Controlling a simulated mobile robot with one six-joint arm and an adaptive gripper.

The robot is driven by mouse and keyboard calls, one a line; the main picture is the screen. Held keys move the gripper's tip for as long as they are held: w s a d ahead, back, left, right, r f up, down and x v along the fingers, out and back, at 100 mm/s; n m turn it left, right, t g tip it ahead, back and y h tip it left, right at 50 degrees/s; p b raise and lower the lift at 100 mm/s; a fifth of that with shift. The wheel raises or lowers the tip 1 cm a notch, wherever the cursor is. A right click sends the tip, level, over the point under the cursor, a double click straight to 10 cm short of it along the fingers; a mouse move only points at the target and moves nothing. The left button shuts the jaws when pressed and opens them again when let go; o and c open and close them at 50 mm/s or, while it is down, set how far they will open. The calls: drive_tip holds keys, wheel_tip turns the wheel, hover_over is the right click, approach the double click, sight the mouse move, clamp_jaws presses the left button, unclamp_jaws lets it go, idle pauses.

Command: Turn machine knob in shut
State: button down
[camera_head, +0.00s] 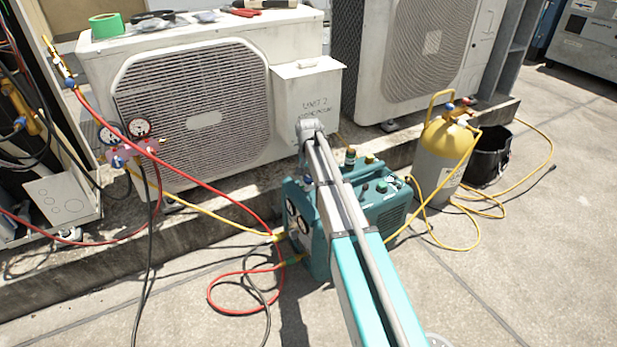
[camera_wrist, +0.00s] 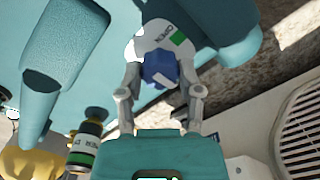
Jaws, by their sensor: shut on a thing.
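The machine is a teal recovery unit (camera_head: 392,213) standing on the ground in the head view, partly hidden by my arm. In the wrist view, its blue knob (camera_wrist: 159,68) sits on a round white plate (camera_wrist: 163,36) with a green patch and the word OPEN, upside down in the picture. A pale mark shows on the knob's lower side. My gripper (camera_wrist: 160,82) has a finger on each side of the knob and is shut on it. The finger contact is partly hidden. In the head view my gripper is hidden behind my arm.
A gauge manifold (camera_head: 130,145) and red and yellow hoses lie to the left. A yellow-topped grey cylinder (camera_head: 440,165) and a black bucket (camera_head: 489,157) stand to the right. Condensers (camera_head: 195,115) stand behind. Another knob or valve fitting (camera_wrist: 85,147) shows at lower left in the wrist view.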

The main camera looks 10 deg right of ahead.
idle(0.3)
drive_tip(key=shift+c, duration=1.3)
unclamp_jaws()
drive_tip(key=shift+n, duration=0.3)
